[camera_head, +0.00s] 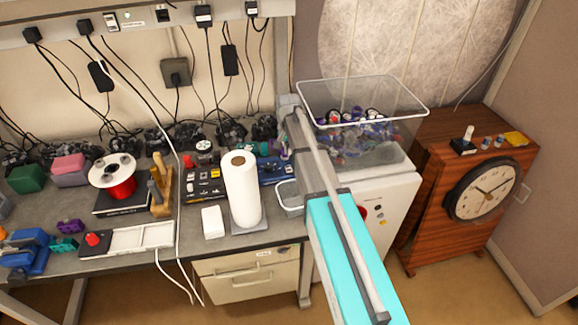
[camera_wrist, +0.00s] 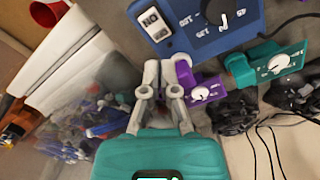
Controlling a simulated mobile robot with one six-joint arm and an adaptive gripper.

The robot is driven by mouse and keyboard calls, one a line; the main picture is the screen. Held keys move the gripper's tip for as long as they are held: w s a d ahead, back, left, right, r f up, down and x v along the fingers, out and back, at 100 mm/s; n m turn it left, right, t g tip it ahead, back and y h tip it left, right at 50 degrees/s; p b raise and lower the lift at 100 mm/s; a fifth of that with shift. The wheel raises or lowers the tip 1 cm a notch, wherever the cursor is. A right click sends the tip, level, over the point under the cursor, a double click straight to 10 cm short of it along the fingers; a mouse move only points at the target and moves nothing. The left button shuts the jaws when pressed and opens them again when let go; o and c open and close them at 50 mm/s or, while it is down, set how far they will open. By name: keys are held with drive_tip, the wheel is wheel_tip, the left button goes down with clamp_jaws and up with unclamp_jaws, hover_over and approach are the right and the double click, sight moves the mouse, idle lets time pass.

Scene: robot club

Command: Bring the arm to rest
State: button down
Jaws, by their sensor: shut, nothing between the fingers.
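My arm (camera_head: 345,240), with a turquoise link, reaches from the bottom of the head view over the right end of the workbench (camera_head: 285,225). It bends down near the clear bin. In the head view the fingers are too small and hidden to make out. In the wrist view my gripper (camera_wrist: 161,75) has its grey fingertips close together, with nothing between them. The fingertips appear in front of a small purple box with a white dial (camera_wrist: 200,92). I cannot tell whether they touch it.
A clear bin (camera_head: 395,95) of coloured parts stands on a white cabinet (camera_head: 385,195) right of my wrist. A paper roll (camera_head: 242,190), a blue switch box (camera_wrist: 200,25), a teal dial box (camera_wrist: 262,66) and black controllers (camera_wrist: 232,110) crowd the bench. A wooden clock cabinet (camera_head: 435,165) stands farther right.

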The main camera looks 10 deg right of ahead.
drive_tip(key=shift+r, duration=0.35)
idle(0.3)
drive_tip(key=s+n, duration=0.6)
drive_tip(key=s, duration=1.9)
drive_tip(key=shift+s+a+f, duration=0.15)
drive_tip(key=shift+s+a, duration=0.1)
drive_tip(key=shift+a, duration=0.1)
